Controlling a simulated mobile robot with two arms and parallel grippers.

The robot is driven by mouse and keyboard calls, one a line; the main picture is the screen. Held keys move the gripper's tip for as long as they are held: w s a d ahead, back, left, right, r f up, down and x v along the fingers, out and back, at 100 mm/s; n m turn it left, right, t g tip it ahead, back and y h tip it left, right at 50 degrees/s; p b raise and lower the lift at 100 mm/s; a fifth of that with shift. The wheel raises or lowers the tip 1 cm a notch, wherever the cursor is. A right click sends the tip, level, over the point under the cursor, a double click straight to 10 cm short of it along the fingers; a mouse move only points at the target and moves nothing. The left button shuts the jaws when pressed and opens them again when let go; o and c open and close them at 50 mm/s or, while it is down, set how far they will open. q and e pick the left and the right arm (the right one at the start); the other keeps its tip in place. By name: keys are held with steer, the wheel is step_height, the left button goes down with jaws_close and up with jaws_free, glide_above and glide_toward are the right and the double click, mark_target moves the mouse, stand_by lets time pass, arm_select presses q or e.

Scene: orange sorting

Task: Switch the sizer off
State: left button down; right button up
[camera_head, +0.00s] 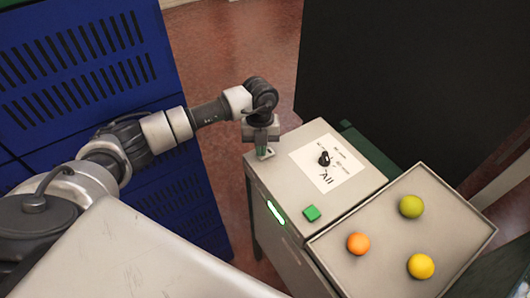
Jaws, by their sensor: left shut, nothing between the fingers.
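The sizer (352,192) is a pale grey box in the middle of the head view. Its top has a white label with a black knob (324,158) and the large word "All". My left gripper (265,154) is shut and empty, pointing down at the far left corner of the sizer's top. I cannot tell whether it touches the top. My right gripper is not in view.
A shallow grey tray (335,268) joins the sizer's right side, holding an orange fruit (358,243), a yellow fruit (421,266) and a green fruit (411,206). Blue slatted crates (80,60) stand at left. A large black panel (420,70) stands behind.

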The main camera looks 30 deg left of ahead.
arm_select(q)
steer(key=shift+f, duration=0.45)
steer(key=shift+s+r, duration=0.1)
steer(key=shift+r+p, duration=0.5)
steer(key=shift+r, duration=0.3)
steer(key=shift+r+p, duration=1.75)
steer(key=shift+r, duration=0.9)
